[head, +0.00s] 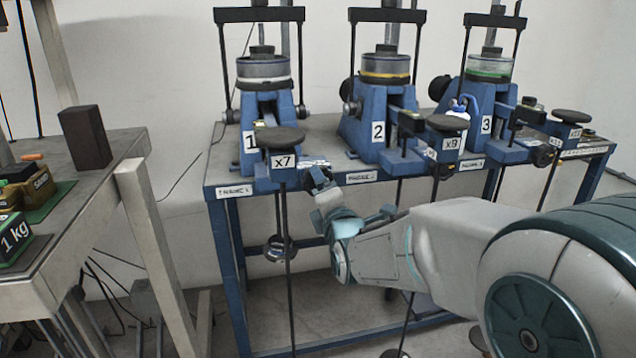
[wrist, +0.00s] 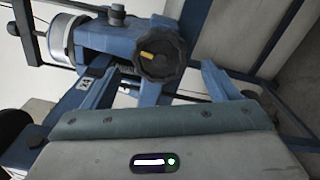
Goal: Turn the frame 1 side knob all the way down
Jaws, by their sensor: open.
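Frame 1 (head: 268,110) is the blue stand marked 1, at the left of the blue bench in the head view. Its white-ringed cylinder (wrist: 62,40) shows tipped sideways in the wrist view. The side knob (wrist: 160,52) is a black, scalloped disc with a yellow mark, facing the wrist camera. The mark lies nearly level in the tilted picture. I cannot clearly make out this knob in the head view. My gripper (head: 320,182) is open, near the bench's front edge, right of the x7 platform and apart from the knob.
Frame 2 (head: 378,115) and frame 3 (head: 485,105) stand farther right on the bench (head: 335,158). The x7 platform (head: 278,142) juts out before frame 1, with a rod hanging below. A grey side table (head: 125,145) holding weights and a dark block (head: 85,137) stands left.

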